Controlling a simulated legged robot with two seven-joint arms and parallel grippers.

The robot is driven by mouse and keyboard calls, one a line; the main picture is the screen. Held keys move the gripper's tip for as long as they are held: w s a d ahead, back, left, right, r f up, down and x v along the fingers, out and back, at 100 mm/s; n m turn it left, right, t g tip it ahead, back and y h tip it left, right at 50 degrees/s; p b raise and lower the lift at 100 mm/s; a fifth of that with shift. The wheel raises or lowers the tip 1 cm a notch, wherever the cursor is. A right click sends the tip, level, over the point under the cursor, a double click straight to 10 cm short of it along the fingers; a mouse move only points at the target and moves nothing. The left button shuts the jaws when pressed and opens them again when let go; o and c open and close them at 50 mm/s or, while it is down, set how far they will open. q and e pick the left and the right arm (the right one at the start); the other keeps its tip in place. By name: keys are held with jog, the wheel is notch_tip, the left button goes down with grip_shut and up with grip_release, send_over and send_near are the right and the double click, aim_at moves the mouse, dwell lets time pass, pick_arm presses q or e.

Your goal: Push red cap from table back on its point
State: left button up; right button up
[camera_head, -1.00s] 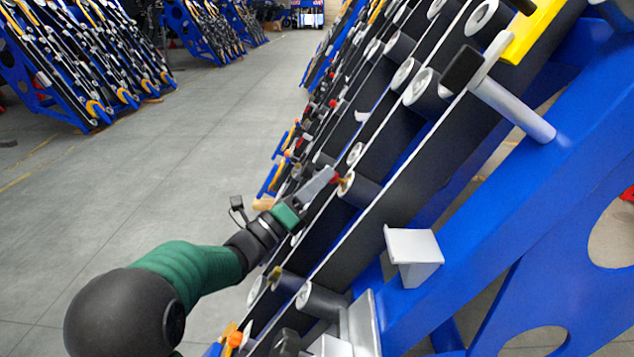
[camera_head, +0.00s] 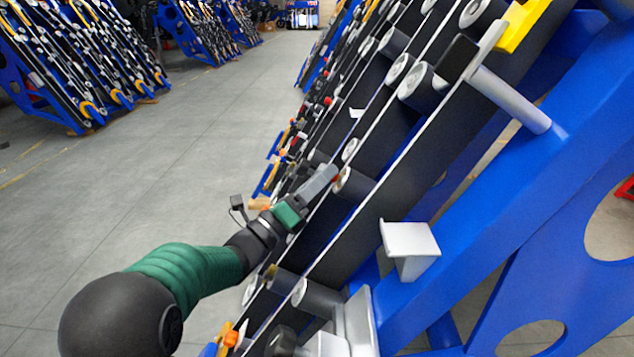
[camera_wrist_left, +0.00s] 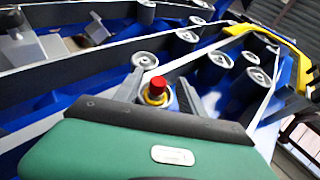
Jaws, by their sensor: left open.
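The red cap (camera_wrist_left: 158,83) shows in the left wrist view, upright above a yellow ring (camera_wrist_left: 156,98) at the end of a roller. It stands between the two grey fingers of my left gripper. My left gripper (camera_head: 324,176) is open around the cap, with a gap visible on either side in the wrist view. In the head view the fingers lie against the black chassis plates, and the cap is mostly hidden behind them. Whether the cap is fully seated on its point cannot be told. My right gripper is not in view.
Long black plates with grey rollers (camera_head: 415,80) slope across the blue chassis frame (camera_head: 470,210). A grey bracket (camera_head: 410,240) and a light rod (camera_head: 510,100) stick out nearby. Open grey floor (camera_head: 150,160) lies to the left, with other chassis units (camera_head: 75,60) beyond.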

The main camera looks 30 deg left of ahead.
pick_arm(q)
jog(key=p+v, duration=0.2)
jog(key=v, duration=1.5)
jog(key=shift+f, duration=0.2)
